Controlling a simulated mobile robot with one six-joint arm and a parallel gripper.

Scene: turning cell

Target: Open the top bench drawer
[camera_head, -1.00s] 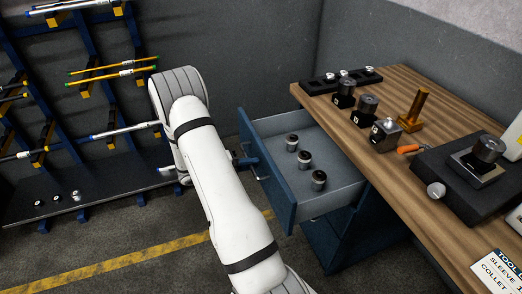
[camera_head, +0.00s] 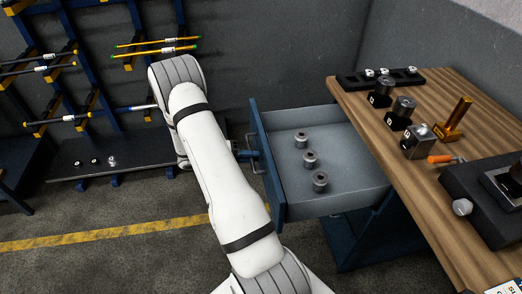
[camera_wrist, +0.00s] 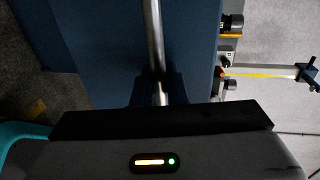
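The top bench drawer (camera_head: 350,200) stands well out from the bench, a grey tray behind a blue front (camera_head: 266,165). Three small dark cylindrical parts (camera_head: 310,159) stand inside it in a row. My gripper (camera_head: 250,156) is at the outer side of the drawer front, by the handle (camera_head: 260,163), partly hidden by my white arm. In the wrist view, the silver handle bar (camera_wrist: 154,35) runs between the two dark fingers of my gripper (camera_wrist: 160,92), which sit close on both sides of it. The blue drawer front (camera_wrist: 95,45) fills the space behind.
The wooden bench top (camera_head: 405,150) carries a black rail (camera_head: 350,80), dark tool holders (camera_head: 403,108), a brass-coloured stand (camera_head: 455,118) and an orange-handled tool (camera_head: 440,159). A blue bar rack (camera_head: 75,75) stands at the left. The floor with its yellow line (camera_head: 100,234) is clear.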

